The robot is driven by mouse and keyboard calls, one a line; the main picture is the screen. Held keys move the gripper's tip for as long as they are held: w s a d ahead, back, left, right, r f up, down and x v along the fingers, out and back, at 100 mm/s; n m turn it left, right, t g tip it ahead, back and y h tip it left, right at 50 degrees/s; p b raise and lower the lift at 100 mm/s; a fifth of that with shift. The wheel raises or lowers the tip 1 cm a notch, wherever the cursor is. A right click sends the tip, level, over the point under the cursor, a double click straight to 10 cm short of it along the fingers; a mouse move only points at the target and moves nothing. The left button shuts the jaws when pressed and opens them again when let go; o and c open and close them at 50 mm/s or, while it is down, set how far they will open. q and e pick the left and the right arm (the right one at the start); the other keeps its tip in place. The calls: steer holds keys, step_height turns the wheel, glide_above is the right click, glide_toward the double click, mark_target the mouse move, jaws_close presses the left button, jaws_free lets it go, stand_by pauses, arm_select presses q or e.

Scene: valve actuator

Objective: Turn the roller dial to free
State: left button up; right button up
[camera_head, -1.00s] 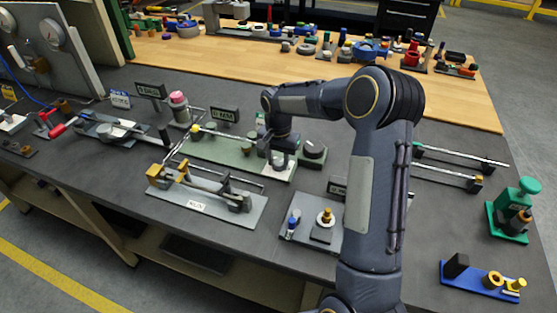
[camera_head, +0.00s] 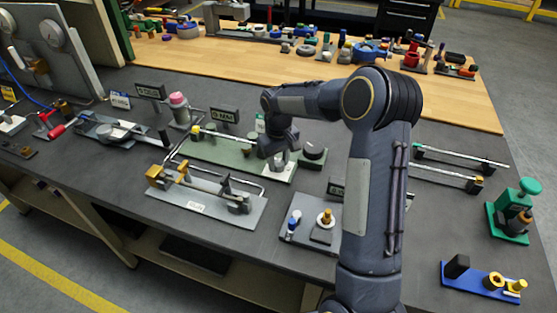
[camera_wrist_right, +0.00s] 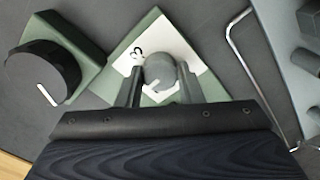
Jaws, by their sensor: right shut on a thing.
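Dark print that looks like a "3" shows on the plate. My right gripper (camera_wrist_right: 160,86) has one finger on each side of the dial and is shut on it. In the head view my right gripper (camera_head: 279,158) reaches down over the right end of the green fixture (camera_head: 215,150), and its wrist partly hides the dial. The pointer points toward the gripper's palm in the wrist view. My left gripper is not in view.
A larger black knob (camera_wrist_right: 45,72) on its own green block stands close beside the dial, also in the head view (camera_head: 314,150). A grey fixture with a bent rod (camera_head: 205,200) lies in front. A plate with small knobs (camera_head: 312,228) lies nearer right.

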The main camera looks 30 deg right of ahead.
steer(key=n, duration=0.4)
steer(key=shift+n, duration=0.3)
steer(key=n, duration=0.4)
steer(key=shift+r+n+p, duration=0.1)
steer(key=shift+n+p, duration=0.2)
steer(key=shift+p, duration=0.1)
steer(key=n, duration=0.4)
steer(key=shift+p, duration=0.3)
steer(key=shift+n, duration=2.1)
steer(key=shift+p, duration=0.3)
steer(key=o, duration=1)
steer(key=shift+c, duration=0.2)
